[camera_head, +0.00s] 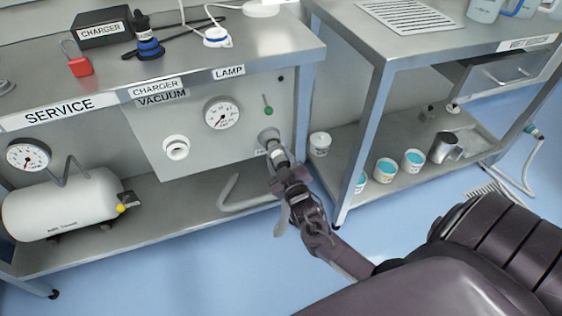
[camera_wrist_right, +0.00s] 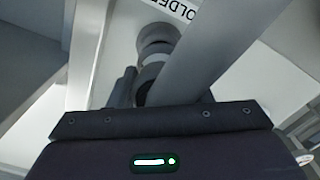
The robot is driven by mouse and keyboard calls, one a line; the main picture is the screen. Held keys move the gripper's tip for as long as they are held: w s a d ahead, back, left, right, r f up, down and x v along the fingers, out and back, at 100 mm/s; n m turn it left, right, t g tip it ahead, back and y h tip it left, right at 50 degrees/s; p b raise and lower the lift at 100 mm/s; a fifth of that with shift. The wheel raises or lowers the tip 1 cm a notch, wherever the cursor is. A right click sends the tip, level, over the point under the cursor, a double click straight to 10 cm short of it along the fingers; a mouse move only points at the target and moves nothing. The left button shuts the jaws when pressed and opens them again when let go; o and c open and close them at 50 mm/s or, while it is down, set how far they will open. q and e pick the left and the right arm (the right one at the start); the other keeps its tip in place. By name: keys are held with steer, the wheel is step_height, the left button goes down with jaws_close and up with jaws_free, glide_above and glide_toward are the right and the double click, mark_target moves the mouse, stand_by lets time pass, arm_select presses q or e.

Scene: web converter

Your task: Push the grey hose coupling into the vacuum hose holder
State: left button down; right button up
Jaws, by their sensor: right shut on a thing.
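The grey hose coupling (camera_head: 277,153) is held by my right gripper (camera_head: 281,165) at the right end of the panel under the SERVICE bench. Its front end is at the round grey hose holder (camera_head: 268,135); I cannot tell how deep it sits. In the right wrist view the holder (camera_wrist_right: 157,38) lies straight ahead, below a partly visible label, with the coupling (camera_wrist_right: 150,72) lined up beneath it. The fingertips are mostly hidden there. A grey tube (camera_wrist_right: 215,50) crosses diagonally in front. My left gripper is not in view.
A white round port (camera_head: 176,148) and a gauge (camera_head: 222,112) are on the panel to the left. A grey bent pipe (camera_head: 240,198) lies on the lower shelf. The bench leg (camera_head: 302,115) stands close right of the holder. Tubs (camera_head: 385,170) stand on the right shelf.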

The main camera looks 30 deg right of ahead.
mark_target(277, 152)
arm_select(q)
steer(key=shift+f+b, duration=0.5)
arm_select(e)
steer(key=shift+x, duration=1.6)
steer(key=o, duration=1.3)
steer(key=shift+o, duration=0.2)
steer(key=shift+s, duration=0.2)
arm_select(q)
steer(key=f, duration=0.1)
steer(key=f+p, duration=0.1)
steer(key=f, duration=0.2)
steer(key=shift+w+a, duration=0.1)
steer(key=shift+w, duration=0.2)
arm_select(e)
steer(key=v, duration=0.7)
steer(key=shift+s, duration=0.25)
steer(key=shift+a, duration=0.15)
